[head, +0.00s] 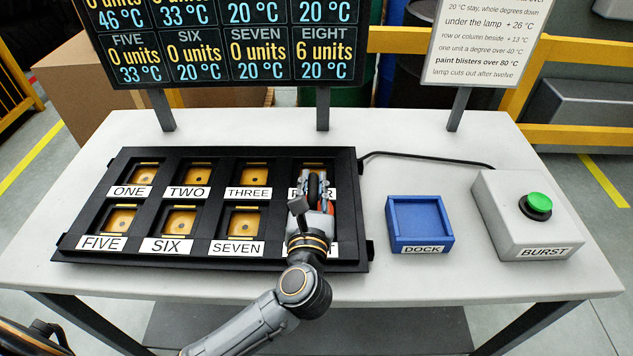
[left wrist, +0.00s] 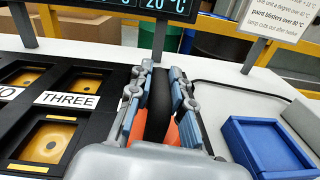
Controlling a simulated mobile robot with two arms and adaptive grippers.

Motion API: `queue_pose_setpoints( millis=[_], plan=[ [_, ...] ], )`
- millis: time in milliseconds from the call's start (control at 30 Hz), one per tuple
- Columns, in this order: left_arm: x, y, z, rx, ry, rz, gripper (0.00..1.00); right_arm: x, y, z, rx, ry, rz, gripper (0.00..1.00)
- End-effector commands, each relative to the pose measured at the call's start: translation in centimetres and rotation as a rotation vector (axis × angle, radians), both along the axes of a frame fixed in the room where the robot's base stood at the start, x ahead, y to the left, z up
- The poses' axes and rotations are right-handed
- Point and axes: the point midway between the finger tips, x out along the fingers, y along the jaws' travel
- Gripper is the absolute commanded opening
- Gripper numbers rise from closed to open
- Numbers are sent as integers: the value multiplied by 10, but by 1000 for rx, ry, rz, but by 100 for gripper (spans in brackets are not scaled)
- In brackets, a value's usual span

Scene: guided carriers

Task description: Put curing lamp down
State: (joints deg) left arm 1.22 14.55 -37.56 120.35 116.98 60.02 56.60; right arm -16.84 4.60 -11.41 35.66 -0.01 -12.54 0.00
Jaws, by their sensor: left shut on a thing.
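My left gripper (head: 316,186) is over the right-hand column of the black tray (head: 215,258), at the wells for FOUR and EIGHT. It is shut on the curing lamp, whose black upright part (left wrist: 159,100) stands between the two fingers in the left wrist view. An orange-red part of the lamp (left wrist: 172,134) shows lower down. The gripper and arm hide most of the lamp and the EIGHT label, and partly cover the FOUR label. I cannot tell whether the lamp touches the tray. My right gripper is not in view.
An empty blue dock (head: 420,222) sits right of the tray. A grey box with a green BURST button (head: 535,206) stands farther right. A black cable (head: 430,157) runs behind the dock. A temperature board (head: 215,45) and a rules sign (head: 480,40) stand at the back.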

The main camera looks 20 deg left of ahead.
Motion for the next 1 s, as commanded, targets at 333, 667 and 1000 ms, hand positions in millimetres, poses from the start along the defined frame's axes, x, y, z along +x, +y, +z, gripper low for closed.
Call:
queue_pose_setpoints(
  millis=[333, 667, 1000],
  plan=[
    [0, 0, -1, 1, 0, 0, 42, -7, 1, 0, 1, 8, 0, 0],
    [0, 0, 1, 1, 0, 1, 43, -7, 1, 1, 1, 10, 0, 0],
    [-53, -13, -4, -5, 4, 0, 43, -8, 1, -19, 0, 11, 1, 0]
  ],
)
